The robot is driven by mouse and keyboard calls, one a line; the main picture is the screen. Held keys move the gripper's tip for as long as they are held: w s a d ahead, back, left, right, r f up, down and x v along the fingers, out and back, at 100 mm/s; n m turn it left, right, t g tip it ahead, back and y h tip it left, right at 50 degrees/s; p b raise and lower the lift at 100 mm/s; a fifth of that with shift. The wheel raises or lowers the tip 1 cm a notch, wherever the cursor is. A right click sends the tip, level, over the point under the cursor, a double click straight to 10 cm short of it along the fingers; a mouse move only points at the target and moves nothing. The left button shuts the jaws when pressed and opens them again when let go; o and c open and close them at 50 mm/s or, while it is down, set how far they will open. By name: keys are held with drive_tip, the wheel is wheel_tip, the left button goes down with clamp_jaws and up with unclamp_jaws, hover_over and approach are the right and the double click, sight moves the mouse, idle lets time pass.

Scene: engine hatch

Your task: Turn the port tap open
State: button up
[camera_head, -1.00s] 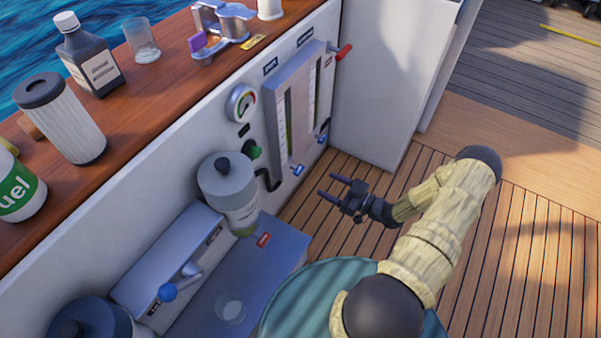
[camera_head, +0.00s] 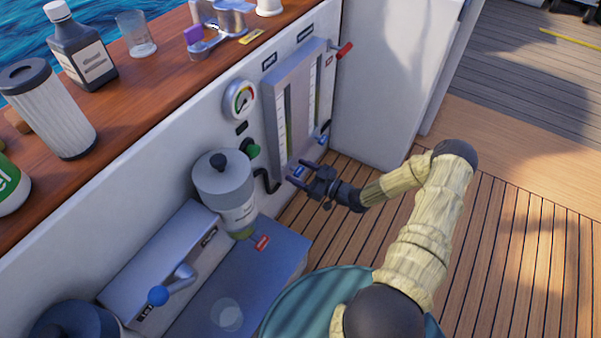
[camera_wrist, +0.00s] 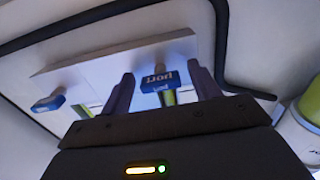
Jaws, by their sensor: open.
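The port tap (camera_wrist: 160,80) has a blue handle with the word "port" on it. It also shows at the bottom of the grey sight-gauge panel (camera_head: 268,100) in the head view (camera_head: 298,171). My gripper (camera_head: 297,175) is open right at the tap. In the wrist view its two fingers (camera_wrist: 162,90) stand on either side of the blue handle, with visible gaps. I cannot tell how deep the handle sits between them. A second blue tap (camera_wrist: 48,103) sits at the other lower corner of the panel, clear of my gripper (camera_head: 324,138).
A black hose (camera_head: 265,182) curves down just left of the port tap. A grey filter bowl (camera_head: 225,185) and a green knob (camera_head: 252,151) are further left. A red lever (camera_head: 344,50) sticks out at the panel's top. Plank floor (camera_head: 325,225) lies open below.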

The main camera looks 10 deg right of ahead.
drive_tip(key=c, duration=1)
drive_tip(key=shift+n, duration=0.3)
drive_tip(key=n+p, duration=0.2)
drive_tip(key=n, duration=0.1)
drive_tip(key=shift+r+n, duration=0.1)
drive_tip(key=shift+n, duration=0.3)
drive_tip(key=n+p, duration=0.1)
drive_tip(key=n, duration=0.3)
drive_tip(key=shift+n+p, duration=0.3)
drive_tip(key=shift+p, duration=0.05)
drive_tip(key=n+p, duration=0.2)
drive_tip(key=n, duration=0.2)
drive_tip(key=shift+n, duration=0.3)
drive_tip(key=shift+n+p, duration=1.05)
drive_tip(key=shift+n, duration=1.15)
